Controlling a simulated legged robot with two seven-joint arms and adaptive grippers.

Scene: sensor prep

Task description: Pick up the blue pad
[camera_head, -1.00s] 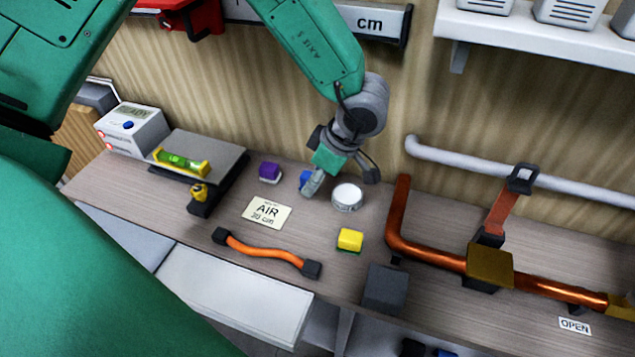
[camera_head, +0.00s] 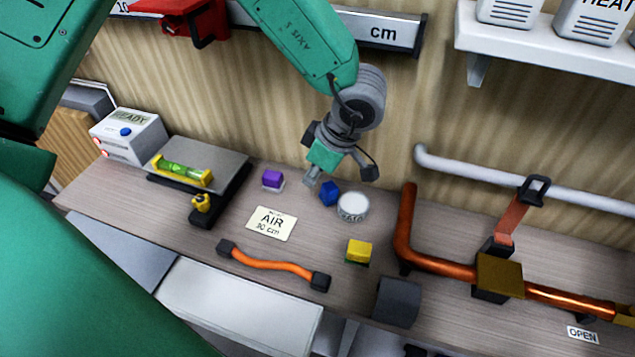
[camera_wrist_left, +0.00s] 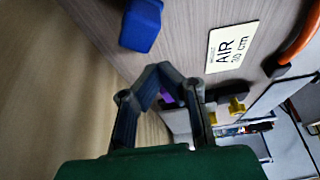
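The blue pad (camera_head: 329,194) sits on the desk in the head view, turned at an angle, close beside the round white disc (camera_head: 353,207). I cannot tell whether they touch. My left gripper (camera_head: 312,180) is just left of and above the pad in the picture, apart from it. In the left wrist view the blue pad (camera_wrist_left: 141,25) lies beyond the fingertips, and my left gripper's fingertips (camera_wrist_left: 160,70) meet with nothing between them. My right gripper is not in view.
A purple block (camera_head: 272,178), an AIR card (camera_head: 271,223), an orange hose (camera_head: 272,265) and a yellow block (camera_head: 359,251) lie around. A copper pipe (camera_head: 432,259) runs at the right. A level (camera_head: 182,172) rests on a grey plate at the left.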

